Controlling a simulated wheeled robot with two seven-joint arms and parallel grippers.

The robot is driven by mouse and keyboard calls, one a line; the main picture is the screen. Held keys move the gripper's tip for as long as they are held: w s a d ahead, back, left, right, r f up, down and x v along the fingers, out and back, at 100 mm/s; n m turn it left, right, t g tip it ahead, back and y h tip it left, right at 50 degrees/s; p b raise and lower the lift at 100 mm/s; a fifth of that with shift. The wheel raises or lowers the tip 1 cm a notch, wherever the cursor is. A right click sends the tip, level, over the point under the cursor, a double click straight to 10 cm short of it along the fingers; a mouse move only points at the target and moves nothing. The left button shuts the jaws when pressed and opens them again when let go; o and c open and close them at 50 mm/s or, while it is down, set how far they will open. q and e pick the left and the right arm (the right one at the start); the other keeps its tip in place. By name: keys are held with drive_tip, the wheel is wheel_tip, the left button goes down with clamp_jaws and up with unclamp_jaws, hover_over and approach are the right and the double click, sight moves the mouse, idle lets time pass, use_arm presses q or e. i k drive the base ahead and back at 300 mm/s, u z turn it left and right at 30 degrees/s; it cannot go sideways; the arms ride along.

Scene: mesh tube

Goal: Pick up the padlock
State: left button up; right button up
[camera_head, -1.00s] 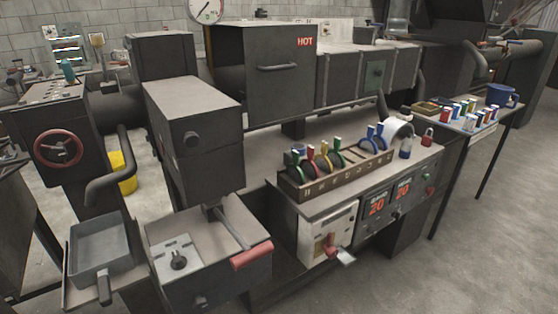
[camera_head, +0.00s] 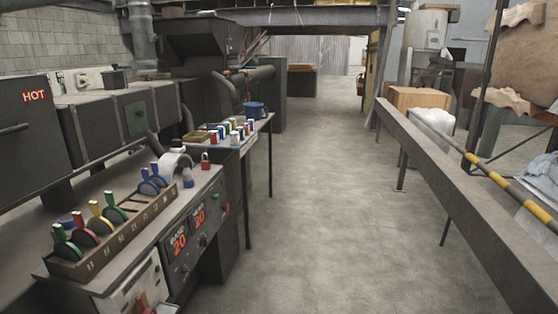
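A small red padlock (camera_head: 205,161) stands near the far right end of the control bench (camera_head: 192,205), close to its right edge. It is beside a white round item (camera_head: 174,165) and a small blue-and-white thing (camera_head: 188,178). Neither of my grippers is in the head view, so I cannot see whether they are open or shut.
A rack (camera_head: 110,238) of coloured-handled tools sits along the bench. Beyond it, a narrow table (camera_head: 262,124) holds several coloured items and a blue mug (camera_head: 255,108). A clear concrete aisle (camera_head: 325,200) runs ahead. A long metal beam (camera_head: 450,180) borders it on the right.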

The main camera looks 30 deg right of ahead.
sight(205, 165)
drive_tip(key=z, duration=1)
drive_tip(key=i, duration=1.3)
drive_tip(key=u, duration=0.45)
drive_tip(key=i, duration=0.9)
drive_tip(key=u, duration=1.05)
